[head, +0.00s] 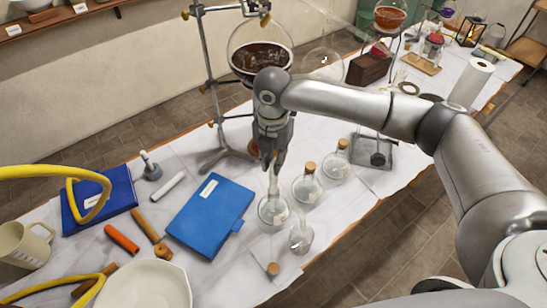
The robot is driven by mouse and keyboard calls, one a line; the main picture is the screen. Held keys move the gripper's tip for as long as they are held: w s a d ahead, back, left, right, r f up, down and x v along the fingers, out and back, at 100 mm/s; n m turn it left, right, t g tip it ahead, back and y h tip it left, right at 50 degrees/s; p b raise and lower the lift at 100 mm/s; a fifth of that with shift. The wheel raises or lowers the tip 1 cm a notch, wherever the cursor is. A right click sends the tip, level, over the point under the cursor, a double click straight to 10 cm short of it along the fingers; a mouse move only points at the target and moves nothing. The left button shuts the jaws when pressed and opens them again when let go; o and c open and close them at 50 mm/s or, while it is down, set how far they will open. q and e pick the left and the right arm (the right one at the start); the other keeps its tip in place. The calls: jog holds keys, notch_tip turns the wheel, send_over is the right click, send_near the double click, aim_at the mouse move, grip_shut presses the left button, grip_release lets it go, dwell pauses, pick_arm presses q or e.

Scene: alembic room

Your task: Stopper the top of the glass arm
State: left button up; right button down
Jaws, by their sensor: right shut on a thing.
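My right gripper (271,164) points straight down and is shut on a small pale thing, mostly hidden by the fingers, at the top of a round glass flask (272,211). I cannot tell whether this thing is a stopper or the flask's own neck. Two corked flasks (306,188) (335,166) stand to the right. A clear flask (301,239) without a visible cork stands in front. A loose cork (273,269) is near the table's front edge. A large glass vessel (261,62) with dark contents is at the back, with a faint thin glass arm rising rightward. My left gripper is out of view.
A metal stand (208,75) rises behind my gripper. A blue book (211,214), an orange stick (122,239), a white bowl (145,287) and a mug (24,245) occupy the left. More glassware and a paper roll (471,84) are at the right. White cloth (225,277) is bare in front.

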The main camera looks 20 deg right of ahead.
jog(key=shift+p, duration=0.55)
dwell(0.6)
jog(key=shift+f+p, duration=0.4)
jog(key=shift+p, duration=0.3)
dwell(1.4)
jog(key=c, duration=1.3)
grip_release()
jog(key=shift+o, duration=0.2)
jog(key=o, duration=0.3)
jog(key=shift+o, duration=0.2)
jog(key=shift+r, duration=0.1)
